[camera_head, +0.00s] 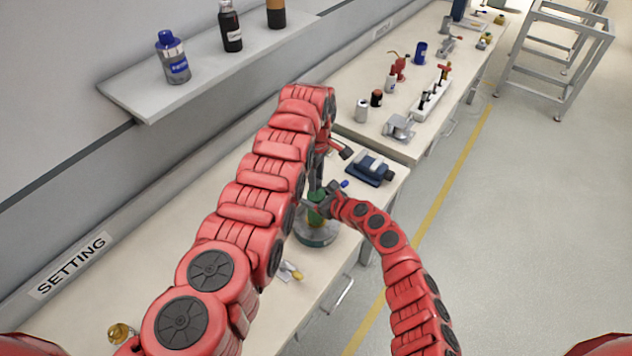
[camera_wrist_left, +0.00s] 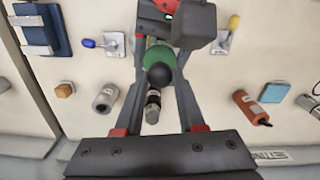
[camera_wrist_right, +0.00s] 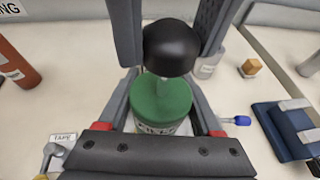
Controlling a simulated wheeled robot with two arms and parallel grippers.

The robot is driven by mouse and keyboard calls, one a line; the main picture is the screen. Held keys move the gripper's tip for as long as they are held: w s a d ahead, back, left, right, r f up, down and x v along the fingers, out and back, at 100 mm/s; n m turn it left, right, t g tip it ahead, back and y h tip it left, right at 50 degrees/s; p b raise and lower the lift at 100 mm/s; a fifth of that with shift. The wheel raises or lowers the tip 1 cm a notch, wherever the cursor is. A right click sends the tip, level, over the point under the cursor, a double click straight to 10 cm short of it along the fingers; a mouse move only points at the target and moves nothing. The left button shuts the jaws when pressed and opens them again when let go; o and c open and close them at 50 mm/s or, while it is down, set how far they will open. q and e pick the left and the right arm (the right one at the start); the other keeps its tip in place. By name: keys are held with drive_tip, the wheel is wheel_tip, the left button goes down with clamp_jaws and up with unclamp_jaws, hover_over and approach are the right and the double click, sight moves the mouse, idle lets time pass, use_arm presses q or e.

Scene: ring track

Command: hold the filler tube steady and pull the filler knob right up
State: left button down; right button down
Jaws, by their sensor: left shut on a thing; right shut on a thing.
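The green filler tube (camera_head: 316,213) stands upright on a round grey base (camera_head: 318,239) at the bench's front edge. In the right wrist view the tube (camera_wrist_right: 160,102) has a green top and a partly hidden label. My right gripper (camera_head: 321,200) is shut on its sides. The round black filler knob (camera_wrist_right: 170,47) is above the tube, with a short pale rod between them. My left gripper (camera_head: 317,184) comes down from above and is shut on the knob, one finger on each side. The left wrist view shows the knob (camera_wrist_left: 160,75) in front of the green tube.
A blue device (camera_head: 369,168) lies right of the filler. A yellow-handled item (camera_head: 292,271) lies in front. A wall shelf (camera_head: 205,70) with bottles is at upper left. A second bench (camera_head: 350,120) holds several tools; the aisle floor (camera_head: 520,200) is clear.

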use_arm(q)
drive_tip(key=shift+s+r, duration=0.1)
drive_tip(key=shift+r, duration=1.4)
use_arm(e)
drive_tip(key=shift+d, duration=0.15)
use_arm(q)
drive_tip(key=c, duration=0.9)
unclamp_jaws()
use_arm(e)
drive_tip(key=shift+f, duration=0.1)
use_arm(q)
drive_tip(key=o, duration=0.4)
use_arm(e)
drive_tip(key=shift+s, duration=0.1)
use_arm(q)
drive_tip(key=shift+r, duration=0.1)
wheel_tip(320, 180, up, 7)
drive_tip(key=shift+r, duration=0.15)
use_arm(e)
unclamp_jaws()
